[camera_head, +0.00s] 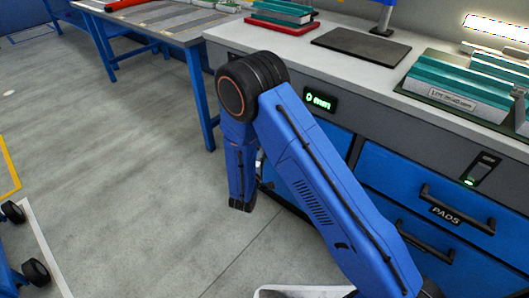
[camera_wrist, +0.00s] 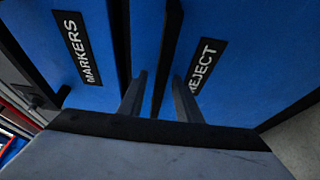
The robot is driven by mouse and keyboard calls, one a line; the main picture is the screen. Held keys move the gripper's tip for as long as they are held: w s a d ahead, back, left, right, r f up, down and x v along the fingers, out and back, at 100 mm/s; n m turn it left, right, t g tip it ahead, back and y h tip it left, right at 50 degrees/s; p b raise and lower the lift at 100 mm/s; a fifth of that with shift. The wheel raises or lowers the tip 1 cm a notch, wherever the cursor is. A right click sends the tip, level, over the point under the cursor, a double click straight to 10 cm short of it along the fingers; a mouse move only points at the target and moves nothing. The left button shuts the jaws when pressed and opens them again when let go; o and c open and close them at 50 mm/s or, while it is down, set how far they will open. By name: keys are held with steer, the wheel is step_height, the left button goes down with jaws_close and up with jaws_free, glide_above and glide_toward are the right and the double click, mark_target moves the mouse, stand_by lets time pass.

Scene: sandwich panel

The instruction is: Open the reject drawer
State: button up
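The blue reject drawer shows in the wrist view, with its black REJECT label (camera_wrist: 206,65) partly covered by a finger. Its dark handle bar (camera_wrist: 168,50) runs beside the label. My gripper (camera_wrist: 159,76) has its two fingers apart, one on each side of this bar. A strip of blue shows between the left finger and the bar, so the fingers are not closed on it. Whether the right finger touches it, I cannot tell. The MARKERS drawer (camera_wrist: 60,60) lies to the left, past a dark gap. In the head view my arm hides the reject drawer and the fingers.
In the head view, a PADS drawer (camera_head: 416,190) with black handles sits in the bench at right. The grey bench top (camera_head: 290,52) carries teal items (camera_head: 460,82) and a dark mat (camera_head: 362,44). A second table (camera_head: 170,28) stands at upper left. The floor at left is mostly clear.

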steer(key=shift+w, duration=0.1)
jaws_close()
steer(key=s+a, duration=1.1)
steer(key=s, duration=0.4)
steer(key=s+a, duration=1.2)
steer(key=s, duration=0.3)
steer(key=shift+a, duration=0.1)
jaws_free()
steer(key=v, duration=1.7)
steer(key=shift+s+a, duration=0.2)
